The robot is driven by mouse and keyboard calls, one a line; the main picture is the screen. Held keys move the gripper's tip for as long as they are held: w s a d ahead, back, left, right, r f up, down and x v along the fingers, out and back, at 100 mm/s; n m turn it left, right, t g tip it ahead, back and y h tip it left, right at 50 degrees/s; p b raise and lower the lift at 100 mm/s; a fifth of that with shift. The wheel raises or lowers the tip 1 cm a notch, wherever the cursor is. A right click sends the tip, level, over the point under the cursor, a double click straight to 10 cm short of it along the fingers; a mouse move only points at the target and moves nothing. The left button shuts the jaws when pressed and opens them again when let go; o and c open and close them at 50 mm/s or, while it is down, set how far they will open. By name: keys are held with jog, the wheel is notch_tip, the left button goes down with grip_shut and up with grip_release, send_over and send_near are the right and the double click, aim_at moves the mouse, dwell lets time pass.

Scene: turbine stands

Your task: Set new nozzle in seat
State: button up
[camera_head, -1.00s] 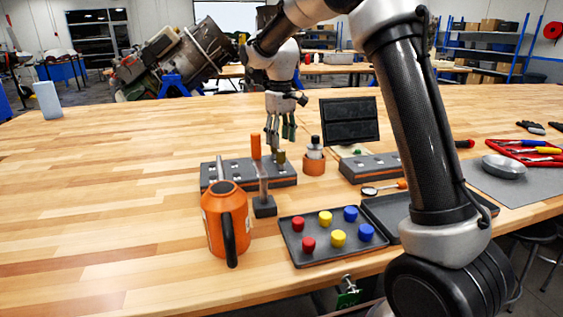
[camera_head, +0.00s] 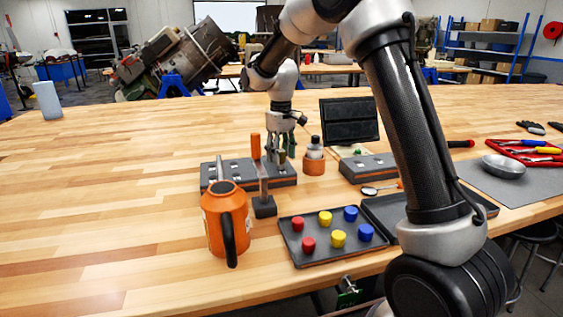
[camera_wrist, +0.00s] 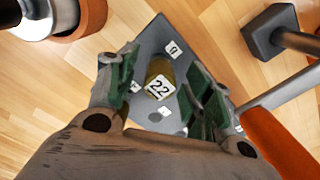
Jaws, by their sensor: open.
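My gripper (camera_head: 281,158) is low over the right end of the left grey block (camera_head: 232,181). In the wrist view my gripper (camera_wrist: 160,88) has its green-padded fingers apart, one on each side of a brass-coloured nozzle-like part (camera_wrist: 158,68). The part's top carries a white "22" tag. It appears to stand on the block (camera_wrist: 152,42), which bears more small white tags. The part's lower end is hidden, and I cannot tell whether the fingers touch it. A second grey block (camera_head: 368,169) stands to the right.
An orange-handled tool on a dark base (camera_head: 264,207) stands close in front of the block. An orange cup (camera_head: 314,167) with a bottle is just right of my gripper. An orange jug (camera_head: 222,225) and a tray (camera_head: 308,261) of coloured caps are nearer.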

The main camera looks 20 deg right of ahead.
grip_shut()
jog(key=shift+r, duration=0.7)
jog(key=shift+r, duration=2.3)
